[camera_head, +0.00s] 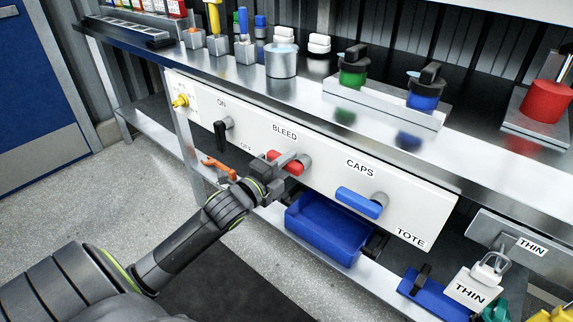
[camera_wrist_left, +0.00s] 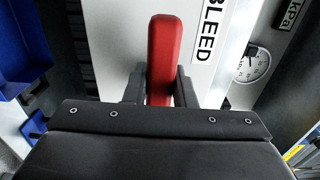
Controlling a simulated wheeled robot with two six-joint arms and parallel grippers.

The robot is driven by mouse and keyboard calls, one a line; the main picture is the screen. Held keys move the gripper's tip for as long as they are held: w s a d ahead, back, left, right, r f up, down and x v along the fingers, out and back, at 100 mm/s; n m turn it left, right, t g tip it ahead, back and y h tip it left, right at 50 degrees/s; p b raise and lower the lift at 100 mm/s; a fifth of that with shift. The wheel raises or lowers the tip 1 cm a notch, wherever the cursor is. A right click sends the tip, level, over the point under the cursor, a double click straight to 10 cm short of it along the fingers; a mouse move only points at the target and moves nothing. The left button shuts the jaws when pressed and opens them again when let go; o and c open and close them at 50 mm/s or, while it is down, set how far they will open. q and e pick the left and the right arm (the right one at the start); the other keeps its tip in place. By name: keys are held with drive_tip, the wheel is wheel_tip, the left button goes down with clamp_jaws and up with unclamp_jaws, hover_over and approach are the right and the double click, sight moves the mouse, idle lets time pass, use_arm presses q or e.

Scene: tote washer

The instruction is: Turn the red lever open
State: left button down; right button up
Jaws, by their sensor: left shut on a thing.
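The red lever (camera_head: 288,164) is on the white front panel below the BLEED label, lying nearly along the panel with a slight downward tilt to the right. My left gripper (camera_head: 278,168) is at the lever and shut on it. In the left wrist view the red lever (camera_wrist_left: 163,55) stands between the two dark fingers of my left gripper (camera_wrist_left: 160,88), beside the BLEED label. The lever's near end is hidden by the gripper body. My right gripper is not in view.
A black lever (camera_head: 221,135) is left of the red one, and a blue lever (camera_head: 358,203) is right under CAPS. A yellow knob (camera_head: 181,101) is at the panel's left end. A blue bin (camera_head: 322,232) sits below. A gauge (camera_wrist_left: 254,66) shows in the wrist view.

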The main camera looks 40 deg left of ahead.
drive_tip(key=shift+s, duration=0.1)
use_arm(q)
drive_tip(key=c, duration=1.2)
unclamp_jaws()
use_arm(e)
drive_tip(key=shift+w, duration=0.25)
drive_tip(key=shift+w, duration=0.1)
use_arm(q)
drive_tip(key=shift+s, duration=0.55)
use_arm(e)
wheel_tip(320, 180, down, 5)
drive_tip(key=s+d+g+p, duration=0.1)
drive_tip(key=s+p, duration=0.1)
drive_tip(key=p, duration=0.1)
use_arm(q)
drive_tip(key=s+a+b, duration=0.1)
drive_tip(key=s, duration=1.5)
drive_tip(key=shift+s+a, duration=0.15)
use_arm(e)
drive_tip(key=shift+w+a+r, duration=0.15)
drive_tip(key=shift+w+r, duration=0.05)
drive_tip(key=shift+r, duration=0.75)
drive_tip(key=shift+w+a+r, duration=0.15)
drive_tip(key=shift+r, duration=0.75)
